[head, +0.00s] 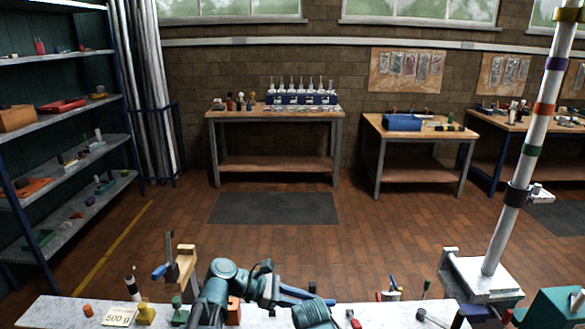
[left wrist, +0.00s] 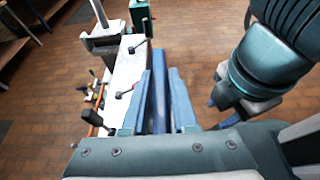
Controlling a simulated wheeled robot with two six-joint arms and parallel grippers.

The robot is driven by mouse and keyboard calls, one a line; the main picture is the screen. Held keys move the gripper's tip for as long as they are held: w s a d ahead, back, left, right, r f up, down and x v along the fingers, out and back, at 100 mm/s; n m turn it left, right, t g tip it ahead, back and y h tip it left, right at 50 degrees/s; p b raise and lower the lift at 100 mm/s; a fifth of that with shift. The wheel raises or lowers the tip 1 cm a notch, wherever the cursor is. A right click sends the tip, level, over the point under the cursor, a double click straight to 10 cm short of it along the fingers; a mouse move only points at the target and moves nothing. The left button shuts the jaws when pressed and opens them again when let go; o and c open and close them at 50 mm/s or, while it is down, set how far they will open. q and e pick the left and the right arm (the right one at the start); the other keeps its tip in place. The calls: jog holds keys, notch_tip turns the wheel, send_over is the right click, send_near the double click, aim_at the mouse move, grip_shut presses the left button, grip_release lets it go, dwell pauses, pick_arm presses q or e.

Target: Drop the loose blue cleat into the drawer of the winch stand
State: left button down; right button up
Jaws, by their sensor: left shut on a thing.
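My left gripper (head: 302,293) is low in the middle of the head view, over the near bench. A teal box (head: 555,308) stands at the bench's right end and shows at the top of the left wrist view (left wrist: 140,14). I cannot tell whether it is the winch stand, and no open drawer can be made out. My right gripper (left wrist: 230,103) is partly visible; its jaws are unclear.
The near bench (head: 55,312) carries small tools and a wooden post with a blue handle (head: 182,268). A pale mast (head: 525,150) rises from a white block (head: 482,275) at right. Shelves (head: 70,150) stand left. Two workbenches (head: 277,118) (head: 415,135) are far behind open floor.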

pick_arm(q)
jog(key=w+a+f+b, duration=0.1)
jog(key=w+f+b, duration=0.1)
jog(key=f+b, duration=0.5)
jog(key=w+a+f+b, duration=0.2)
jog(key=w+f+b, duration=0.1)
jog(key=f+b, duration=0.5)
notch_tip(320, 180, down, 3)
jog(key=shift+a+r, duration=0.1)
jog(key=shift+a, duration=0.2)
notch_tip(320, 180, down, 6)
jog(key=b, duration=0.6)
jog(key=c, duration=0.6)
grip_release()
jog(key=shift+p+v, duration=2.45)
jog(key=shift+v, duration=4.45)
